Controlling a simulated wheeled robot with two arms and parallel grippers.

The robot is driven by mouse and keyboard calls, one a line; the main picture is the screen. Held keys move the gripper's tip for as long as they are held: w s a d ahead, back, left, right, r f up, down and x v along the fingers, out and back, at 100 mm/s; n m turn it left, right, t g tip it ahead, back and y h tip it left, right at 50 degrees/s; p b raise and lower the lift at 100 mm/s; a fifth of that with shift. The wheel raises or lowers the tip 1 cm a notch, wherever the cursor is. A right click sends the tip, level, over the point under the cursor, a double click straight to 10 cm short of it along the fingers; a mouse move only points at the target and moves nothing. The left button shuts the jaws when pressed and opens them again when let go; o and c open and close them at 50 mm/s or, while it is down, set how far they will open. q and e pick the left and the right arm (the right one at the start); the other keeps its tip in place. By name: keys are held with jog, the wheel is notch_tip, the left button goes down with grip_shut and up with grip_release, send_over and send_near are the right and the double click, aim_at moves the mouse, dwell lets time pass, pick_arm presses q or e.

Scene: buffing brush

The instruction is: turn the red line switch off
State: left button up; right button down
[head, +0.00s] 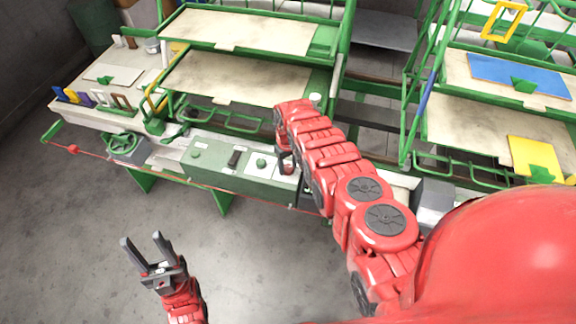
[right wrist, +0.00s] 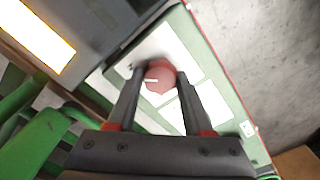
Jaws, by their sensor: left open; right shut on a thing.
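The red line switch (right wrist: 160,77) is a round red knob with a short white mark pointing left in the right wrist view. It stands on a white plate of the green control box (head: 205,172). My right gripper (head: 286,164) is shut on the knob, one finger on each side of it. My left gripper (head: 141,240) is open and empty, over bare floor in front of the bench.
The box also carries a black switch (head: 235,157) and green knobs (head: 261,163). A green handwheel (head: 120,143) is at its left. Green racks with beige shelves (head: 240,30) rise behind. The floor (head: 75,230) at the front left is clear.

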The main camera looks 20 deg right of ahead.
jog(key=n+b, duration=0.1)
jog(key=n, duration=0.3)
jog(key=shift+f, duration=0.1)
jog(key=n+b, duration=0.2)
jog(key=n, duration=0.2)
jog(key=shift+f+n, duration=0.1)
jog(key=shift+n, duration=0.3)
jog(key=n+b, duration=0.2)
jog(key=n, duration=0.2)
jog(key=shift+n, duration=0.3)
jog(key=shift+n+b, duration=1.05)
jog(key=shift+n, duration=1.15)
jog(key=shift+r, duration=0.2)
jog(key=shift+c, duration=1.5)
grip_release()
